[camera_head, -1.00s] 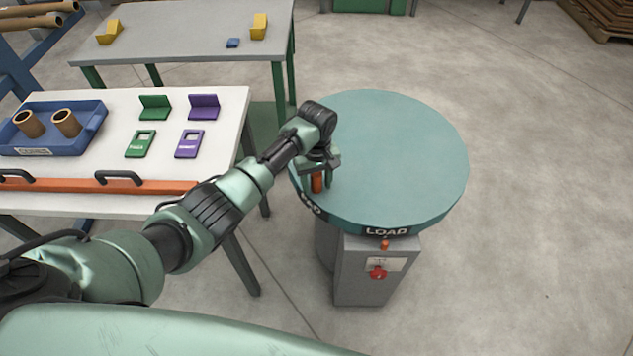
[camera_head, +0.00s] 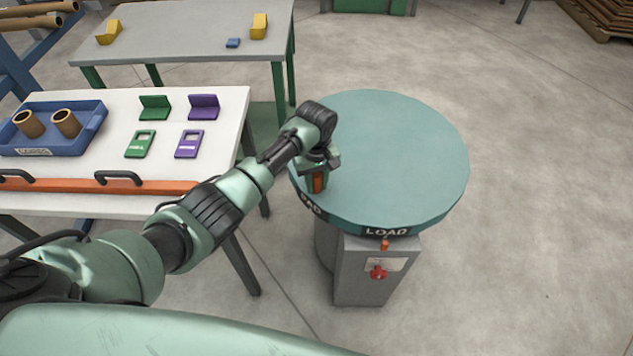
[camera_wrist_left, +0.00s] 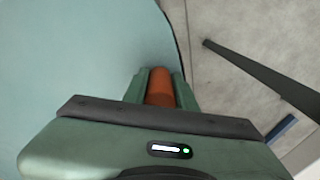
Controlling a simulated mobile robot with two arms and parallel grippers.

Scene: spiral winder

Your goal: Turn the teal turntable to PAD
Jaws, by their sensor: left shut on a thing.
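The teal turntable (camera_head: 400,150) stands on a grey pedestal (camera_head: 365,275). Its rim carries a LOAD label (camera_head: 388,231) at the front, above a small orange pointer (camera_head: 385,245) on the pedestal. A PAD label (camera_head: 312,204), partly readable, is on the rim to the left. My left gripper (camera_head: 317,182) is at the turntable's left edge, shut on an upright orange peg (camera_head: 318,181). In the left wrist view the peg (camera_wrist_left: 160,88) sits between the two fingers (camera_wrist_left: 160,90). My right gripper is not in view.
A white table (camera_head: 90,180) at left holds a blue tray (camera_head: 80,140) with brown tubes, green and purple pieces, and an orange bar. A grey table (camera_head: 185,40) stands behind. The floor right of the turntable is clear.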

